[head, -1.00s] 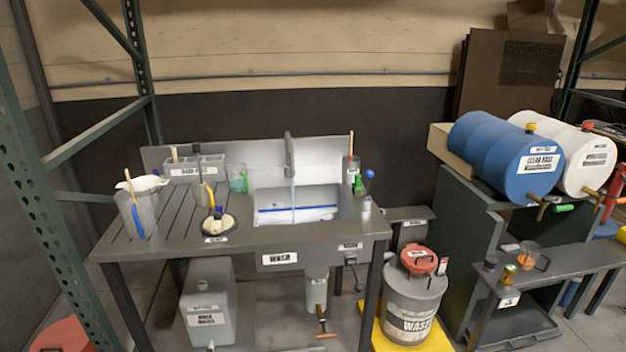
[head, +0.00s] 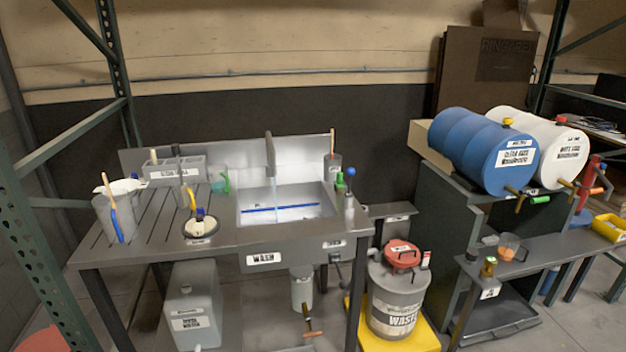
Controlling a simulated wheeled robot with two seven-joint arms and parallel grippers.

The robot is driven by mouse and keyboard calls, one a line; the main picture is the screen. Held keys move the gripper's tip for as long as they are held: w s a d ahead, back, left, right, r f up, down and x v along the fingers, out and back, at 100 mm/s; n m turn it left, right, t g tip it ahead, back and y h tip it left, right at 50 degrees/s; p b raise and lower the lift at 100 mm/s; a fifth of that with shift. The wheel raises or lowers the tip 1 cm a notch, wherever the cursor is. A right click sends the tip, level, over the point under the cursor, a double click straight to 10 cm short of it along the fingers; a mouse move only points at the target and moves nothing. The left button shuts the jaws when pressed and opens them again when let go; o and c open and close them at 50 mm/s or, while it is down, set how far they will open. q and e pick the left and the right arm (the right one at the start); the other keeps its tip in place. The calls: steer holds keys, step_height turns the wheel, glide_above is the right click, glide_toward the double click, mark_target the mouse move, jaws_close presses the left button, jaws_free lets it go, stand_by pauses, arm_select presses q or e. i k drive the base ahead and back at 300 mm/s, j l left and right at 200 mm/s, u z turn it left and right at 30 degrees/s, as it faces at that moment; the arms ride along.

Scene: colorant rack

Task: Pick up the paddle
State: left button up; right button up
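I cannot tell for certain which item is the paddle. A wooden stick (head: 107,185) and a blue-handled tool (head: 117,225) stand in a grey cup (head: 128,217) at the left end of the wash table. Another wooden stick (head: 332,141) stands upright in a grey cup (head: 333,162) behind the right side of the sink. The lower ends of the sticks are hidden in the cups. Neither of my grippers shows in the head view.
The grey wash table (head: 150,252) holds a sink with running water. A waste drum (head: 393,298) stands on a yellow base to its right. Blue (head: 470,150) and white (head: 555,150) barrels lie on a dark stand. Green rack posts flank the left side.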

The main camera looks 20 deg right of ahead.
mark_target(175, 147)
steer(key=i+l, duration=0.15)
steer(key=l, duration=0.2)
steer(key=i+l+z, duration=0.1)
steer(key=l, duration=0.3)
steer(key=i+l, duration=0.25)
steer(key=k+l+z, duration=0.05)
steer(key=l, duration=0.05)
